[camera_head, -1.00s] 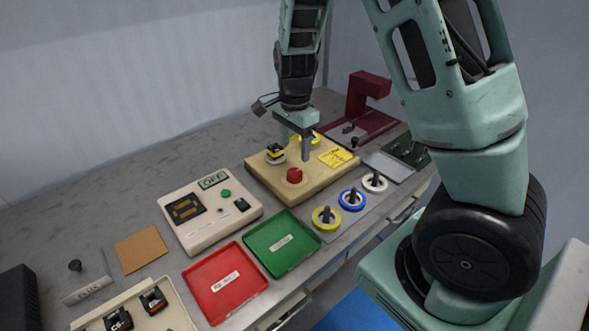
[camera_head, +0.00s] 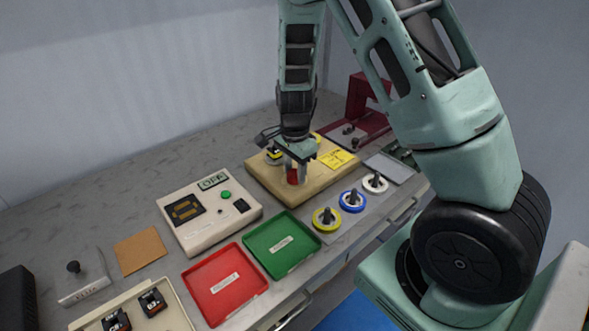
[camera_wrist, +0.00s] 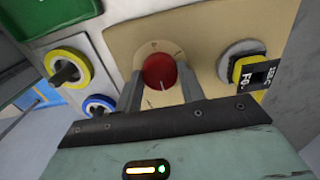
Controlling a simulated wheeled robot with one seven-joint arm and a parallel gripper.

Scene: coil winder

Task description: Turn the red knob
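The red knob (camera_wrist: 159,70) is on the face of a tan panel (camera_wrist: 210,25). A white pointer line on it points down in the wrist view, and marks are printed around it. In the head view the knob (camera_head: 293,176) shows between my fingers, partly hidden. My gripper (camera_wrist: 160,82) is open, with one finger on each side of the knob. A narrow gap seems to show at each side, though contact is hard to judge. My gripper also shows in the head view (camera_head: 295,174), low over the tan panel.
A black-and-yellow part (camera_wrist: 245,70) sits on a round grey mount beside the knob. Yellow (camera_head: 326,218), blue (camera_head: 352,200) and white (camera_head: 375,183) rings stand on pegs in front. Green (camera_head: 282,264) and red (camera_head: 225,304) trays and a control box (camera_head: 207,235) lie to the left.

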